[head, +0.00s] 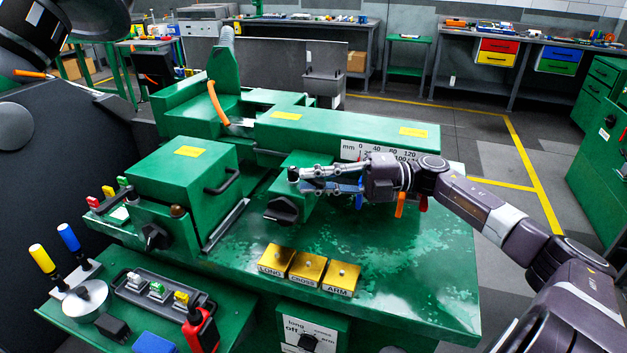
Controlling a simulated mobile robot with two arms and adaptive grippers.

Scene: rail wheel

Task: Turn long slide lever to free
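The green machine (345,130) fills the middle of the head view. A small green block (312,200) with a black knob (282,210) on its front stands at the machine's centre. My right gripper (300,179) reaches in from the right, its fingers over the top of this block. A small dark piece shows at the fingertips; I cannot tell if it is touched or whether the fingers are closed. An orange lever (399,205) and a blue part (360,190) show just below the gripper's wrist. No lever is labelled as the long slide lever.
A millimetre scale (380,152) is behind the gripper. Yellow LONG, CROSS and ARM blocks (308,268) lie in front, above a selector panel (310,335). An orange lever (217,103) rises at the back. The machine's front right surface (420,270) is clear.

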